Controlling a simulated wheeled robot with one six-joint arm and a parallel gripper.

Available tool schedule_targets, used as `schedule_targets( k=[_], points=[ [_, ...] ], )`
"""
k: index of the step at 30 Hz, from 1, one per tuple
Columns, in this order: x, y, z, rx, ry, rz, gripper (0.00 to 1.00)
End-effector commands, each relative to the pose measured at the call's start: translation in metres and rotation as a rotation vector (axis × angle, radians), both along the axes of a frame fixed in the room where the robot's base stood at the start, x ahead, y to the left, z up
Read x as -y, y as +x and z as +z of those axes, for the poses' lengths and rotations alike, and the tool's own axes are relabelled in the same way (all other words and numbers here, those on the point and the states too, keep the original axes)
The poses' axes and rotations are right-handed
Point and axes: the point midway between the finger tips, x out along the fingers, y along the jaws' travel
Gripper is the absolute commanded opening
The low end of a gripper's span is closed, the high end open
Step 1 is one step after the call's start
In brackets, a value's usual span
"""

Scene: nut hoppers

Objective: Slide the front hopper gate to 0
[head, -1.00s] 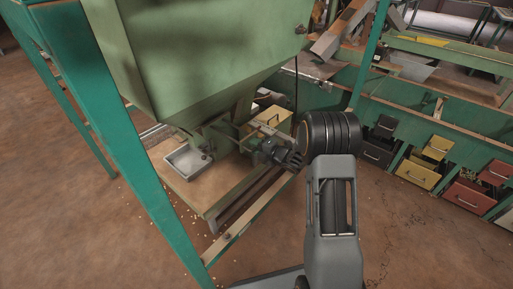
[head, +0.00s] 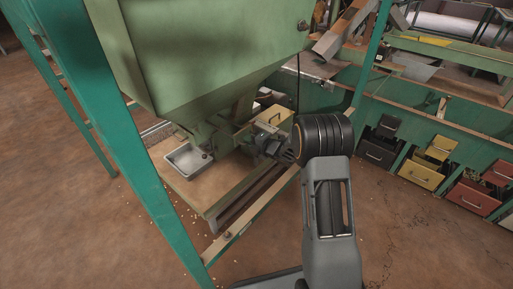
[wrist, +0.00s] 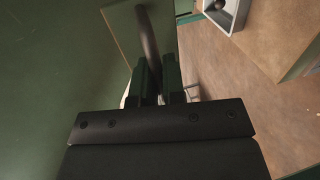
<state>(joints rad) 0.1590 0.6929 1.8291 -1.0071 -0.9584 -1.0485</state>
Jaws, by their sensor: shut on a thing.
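The green front hopper (head: 205,55) fills the upper left of the head view, narrowing to a spout above a wooden shelf. My gripper (head: 254,139) is beside the spout, on its right side. In the wrist view my gripper (wrist: 157,82) is shut on a dark curved handle (wrist: 148,38). The handle stands against a flat green plate, the hopper gate (wrist: 124,30). The lower end of the handle is hidden between the fingers. No scale or 0 mark can be read, so the exact gate position cannot be told.
A metal tray (head: 170,158) sits on the wooden shelf (head: 195,197) below the spout, and shows in the wrist view (wrist: 239,15). A green frame post (head: 150,165) stands in front; coloured drawers line the right.

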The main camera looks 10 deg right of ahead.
Motion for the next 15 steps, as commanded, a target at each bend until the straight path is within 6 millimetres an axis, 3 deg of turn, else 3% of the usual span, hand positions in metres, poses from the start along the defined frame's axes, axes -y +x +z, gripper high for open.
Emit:
schedule_targets(
  k=[3, 12, 13, 15],
  points=[
    [-0.0074, 0.0102, -0.0010, 0.002, -0.001, 0.000, 0.00],
    [-0.0102, 0.0125, 0.0018, 0.004, 0.000, 0.000, 0.00],
    [-0.0102, 0.0125, 0.0019, 0.003, 0.000, 0.001, 0.13],
    [-0.0098, 0.0122, 0.0017, 0.004, 0.000, 0.000, 0.20]
  ],
)
